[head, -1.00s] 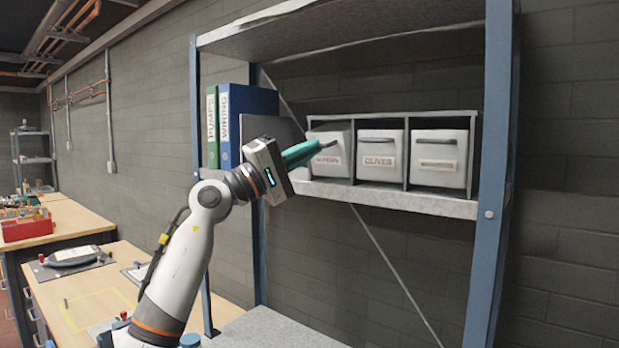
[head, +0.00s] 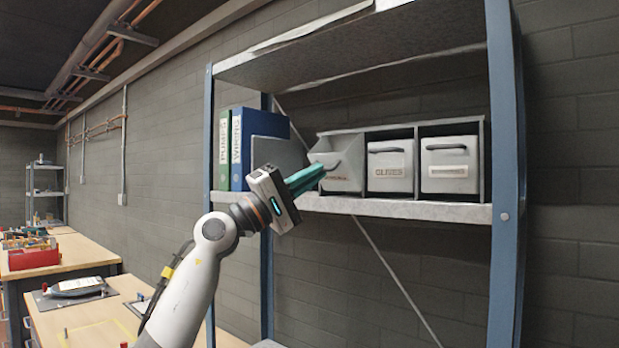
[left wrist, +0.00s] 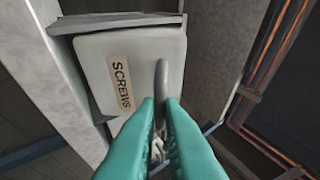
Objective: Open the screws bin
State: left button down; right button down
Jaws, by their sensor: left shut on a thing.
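The screws bin (head: 345,170) is the leftmost of three pale bins in a grey rack on the shelf. Its front is tipped outward, leaning out of its compartment. In the left wrist view the white bin front (left wrist: 138,50) carries a label (left wrist: 121,85) reading SCREWS and a grey bar handle (left wrist: 162,78). My left gripper (head: 318,171), with teal fingers, is shut on the handle; the fingertips also show in the left wrist view (left wrist: 160,104). The inside of the bin is hidden. My right gripper is not in view.
Two more bins, the middle one (head: 391,167) and the right one (head: 449,168), sit closed beside it. Green (head: 224,150) and blue (head: 255,130) binders stand left of the rack. A blue shelf post (head: 505,170) rises at the right. Open air lies below the shelf.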

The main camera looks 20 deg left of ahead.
pick_arm(q)
jog(key=shift+w+f, duration=0.1)
jog(key=shift+f, duration=0.15)
jog(key=c, duration=1.7)
grip_release()
jog(key=shift+d, duration=0.1)
jog(key=shift+c, duration=0.2)
jog(key=shift+o, duration=1)
jog(key=shift+w, duration=0.3)
jog(key=b+v, duration=0.4)
jog(key=v, duration=0.8)
jog(key=shift+f, duration=0.1)
